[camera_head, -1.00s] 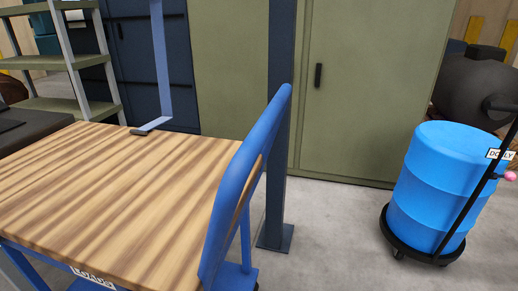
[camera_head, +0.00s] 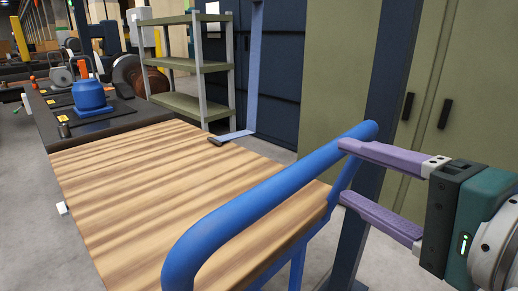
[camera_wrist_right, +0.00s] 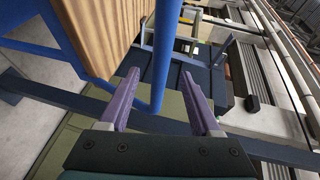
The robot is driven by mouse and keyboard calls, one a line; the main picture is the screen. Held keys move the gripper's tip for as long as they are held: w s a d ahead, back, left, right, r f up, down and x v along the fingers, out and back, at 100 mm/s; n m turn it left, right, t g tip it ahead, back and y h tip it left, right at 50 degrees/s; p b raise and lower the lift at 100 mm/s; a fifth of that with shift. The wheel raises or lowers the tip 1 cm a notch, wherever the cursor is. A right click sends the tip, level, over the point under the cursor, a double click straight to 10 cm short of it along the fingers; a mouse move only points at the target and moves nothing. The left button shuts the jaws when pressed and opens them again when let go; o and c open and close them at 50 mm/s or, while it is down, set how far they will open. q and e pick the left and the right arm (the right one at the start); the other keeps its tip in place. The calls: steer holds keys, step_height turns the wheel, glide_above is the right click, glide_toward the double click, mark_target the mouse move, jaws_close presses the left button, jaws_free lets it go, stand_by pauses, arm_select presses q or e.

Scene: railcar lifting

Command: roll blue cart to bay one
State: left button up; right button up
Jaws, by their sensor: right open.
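The blue cart has a striped wooden deck (camera_head: 150,180) and a rounded blue tube handle (camera_head: 255,190) along its near right side. My right gripper (camera_head: 340,170) has two purple fingers, spread apart at the handle's far right end. In the right wrist view the blue handle tube (camera_wrist_right: 164,50) runs between the open fingers of the gripper (camera_wrist_right: 161,72); I cannot tell whether either finger touches it. The cart's deck edge (camera_wrist_right: 98,35) shows at upper left there. The cart's wheels are hidden. I see no marking that I can read as bay one. My left gripper is not in view.
A dark post (camera_head: 377,130) stands close behind the handle, before green cabinets (camera_head: 338,70). Green shelving (camera_head: 195,100) and a dark bench (camera_head: 90,125) with a blue object (camera_head: 89,97) lie beyond the deck. Bare floor (camera_head: 30,215) shows at left.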

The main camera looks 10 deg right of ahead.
mark_target(312, 159)
steer(key=b+x, duration=0.1)
steer(key=x, duration=0.7)
steer(key=shift+a+f+b, duration=0.1)
steer(key=shift+a+b, duration=0.1)
steer(key=shift+b, duration=0.1)
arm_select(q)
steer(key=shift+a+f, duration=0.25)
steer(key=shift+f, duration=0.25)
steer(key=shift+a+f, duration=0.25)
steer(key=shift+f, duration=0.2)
arm_select(e)
steer(key=shift+w+a+f, duration=0.1)
steer(key=shift+w+a, duration=0.1)
steer(key=shift+w, duration=0.5)
steer(key=shift+c, duration=0.2)
steer(key=c, duration=0.5)
jaws_close()
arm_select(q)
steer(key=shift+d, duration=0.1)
